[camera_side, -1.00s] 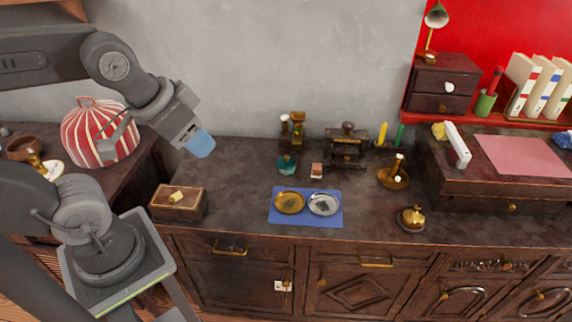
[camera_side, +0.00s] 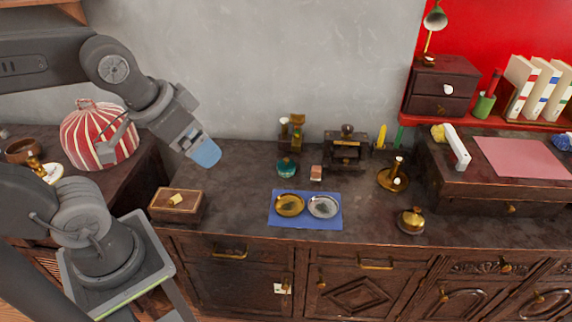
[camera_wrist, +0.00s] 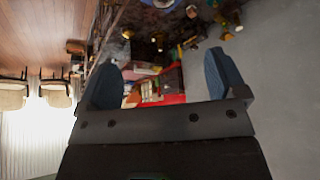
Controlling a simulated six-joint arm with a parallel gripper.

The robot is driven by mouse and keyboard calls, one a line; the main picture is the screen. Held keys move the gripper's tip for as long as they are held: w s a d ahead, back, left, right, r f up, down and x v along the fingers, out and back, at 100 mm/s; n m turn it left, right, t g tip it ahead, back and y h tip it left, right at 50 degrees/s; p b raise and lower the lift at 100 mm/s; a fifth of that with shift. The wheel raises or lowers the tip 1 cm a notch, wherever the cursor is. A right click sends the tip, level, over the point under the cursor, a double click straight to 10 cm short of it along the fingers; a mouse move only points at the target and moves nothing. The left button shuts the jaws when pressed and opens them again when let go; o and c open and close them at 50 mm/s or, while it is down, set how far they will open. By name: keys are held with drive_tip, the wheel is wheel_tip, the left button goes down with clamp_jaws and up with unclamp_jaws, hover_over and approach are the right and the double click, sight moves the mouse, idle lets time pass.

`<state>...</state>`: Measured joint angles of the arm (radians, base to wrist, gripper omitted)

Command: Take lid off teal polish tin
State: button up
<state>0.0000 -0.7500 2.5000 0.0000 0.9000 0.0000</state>
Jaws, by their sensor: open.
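A small round teal tin (camera_side: 287,170) stands on the dark wooden counter, near the wall and left of centre. It is too small to tell its lid from its body. My gripper (camera_side: 205,152), with blue fingers, hangs in the air to the left of the tin and above the counter. It is clear of the tin. In the wrist view, my gripper (camera_wrist: 165,78) has its two fingers wide apart with nothing held between them. I cannot pick out the tin for sure in the wrist view.
A blue mat (camera_side: 306,222) bears a gold dish and a silver dish. A wooden box (camera_side: 178,213) stands front left. Brass pieces (camera_side: 297,122) and a dark device (camera_side: 346,150) stand behind the tin. A candle holder (camera_side: 394,180) and brass bell (camera_side: 411,221) are to the right.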

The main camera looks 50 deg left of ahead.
drive_tip(key=shift+o, duration=0.5)
drive_tip(key=n+g+y, duration=0.2)
drive_tip(key=n, duration=0.5)
hover_over(286, 159)
drive_tip(key=s+d, duration=0.2)
drive_tip(key=f, duration=3)
drive_tip(key=shift+s+a+f, duration=0.2)
drive_tip(key=shift+f, duration=0.1)
drive_tip(key=shift+y, duration=0.3)
drive_tip(key=shift+w+x, duration=0.2)
drive_tip(key=shift+x, duration=2.9)
drive_tip(key=shift+a+r, duration=0.1)
drive_tip(key=shift+c, duration=0.5)
